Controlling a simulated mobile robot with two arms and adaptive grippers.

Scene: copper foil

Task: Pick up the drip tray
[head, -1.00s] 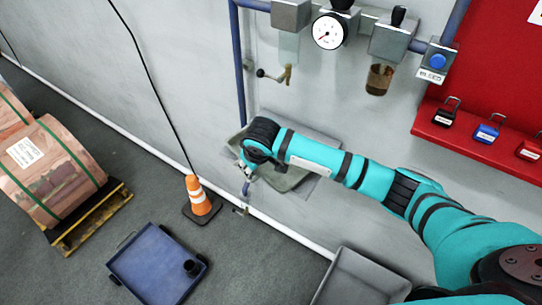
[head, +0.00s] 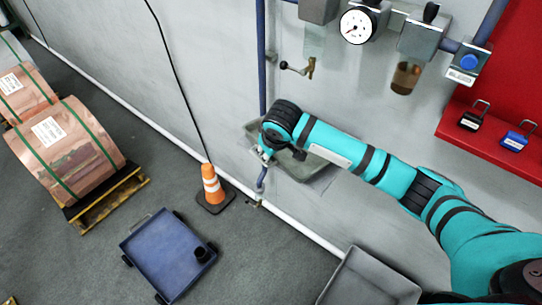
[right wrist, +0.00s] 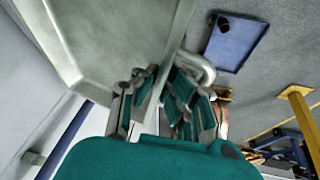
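The drip tray, a shallow grey metal tray (head: 320,177), is against the wall below the valves in the head view, partly hidden by my right arm. In the right wrist view the tray (right wrist: 110,35) fills the upper left, with a bent grey handle (right wrist: 205,68) at its edge. My right gripper (right wrist: 160,78) is at this edge by the handle. Its two fingers stand apart with part of the tray showing between them; contact is unclear. In the head view the right gripper (head: 266,156) is small and partly hidden at the tray's left end. My left gripper is out of view.
A blue floor tray (head: 165,245) holds a dark cup. An orange cone (head: 212,186) stands near the wall. Copper rolls (head: 70,150) sit at left. A grey bin (head: 370,280) is at bottom right. A gauge (head: 357,27) and valves are above; a red lock board (head: 510,90) is right.

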